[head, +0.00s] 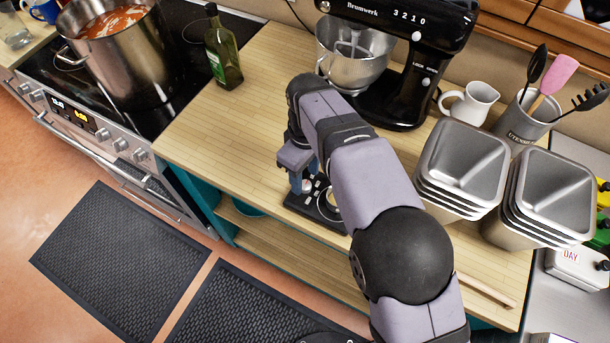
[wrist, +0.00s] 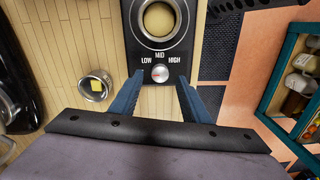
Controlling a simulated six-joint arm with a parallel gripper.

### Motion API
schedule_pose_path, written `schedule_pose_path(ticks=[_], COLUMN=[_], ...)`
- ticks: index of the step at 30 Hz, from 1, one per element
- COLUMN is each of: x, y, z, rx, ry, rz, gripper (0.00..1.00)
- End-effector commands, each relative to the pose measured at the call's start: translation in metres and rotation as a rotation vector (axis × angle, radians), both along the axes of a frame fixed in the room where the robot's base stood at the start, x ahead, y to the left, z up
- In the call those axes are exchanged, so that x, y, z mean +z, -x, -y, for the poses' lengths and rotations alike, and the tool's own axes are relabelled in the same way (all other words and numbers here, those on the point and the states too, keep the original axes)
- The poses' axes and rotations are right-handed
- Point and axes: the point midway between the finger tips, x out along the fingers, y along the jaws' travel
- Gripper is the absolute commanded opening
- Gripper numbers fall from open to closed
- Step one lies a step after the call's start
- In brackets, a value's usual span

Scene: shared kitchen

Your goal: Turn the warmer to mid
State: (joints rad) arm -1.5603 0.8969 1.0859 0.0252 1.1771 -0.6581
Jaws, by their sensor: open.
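The warmer is a black panel (wrist: 138,34) with a round cream-coloured top in the wrist view. It has a small silver knob (wrist: 160,73) with LOW, MID and HIGH printed around it. Which mark the knob points to is too small to tell. My gripper (wrist: 160,80) is open, with one blue finger on each side of the knob; whether they touch it I cannot tell. In the head view the warmer (head: 296,201) lies at the counter's front edge, partly hidden by my arm, with my gripper (head: 305,180) over its knob end.
A black stand mixer (head: 405,95) stands behind my arm. Stacked metal pans (head: 463,160) are to the right. An oil bottle (head: 223,55) stands left, with clear counter between.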

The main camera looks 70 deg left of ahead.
Motion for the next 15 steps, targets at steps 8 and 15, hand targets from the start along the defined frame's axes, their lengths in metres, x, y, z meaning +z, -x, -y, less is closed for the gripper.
schedule_pose_path(ticks=[8, 15], x=[-0.022, -0.025], y=[0.001, 0.001], z=[0.001, 0.001], rx=[0.0, 0.0], ry=[0.001, 0.0], rz=[0.0, 0.0], gripper=[0.42, 0.42])
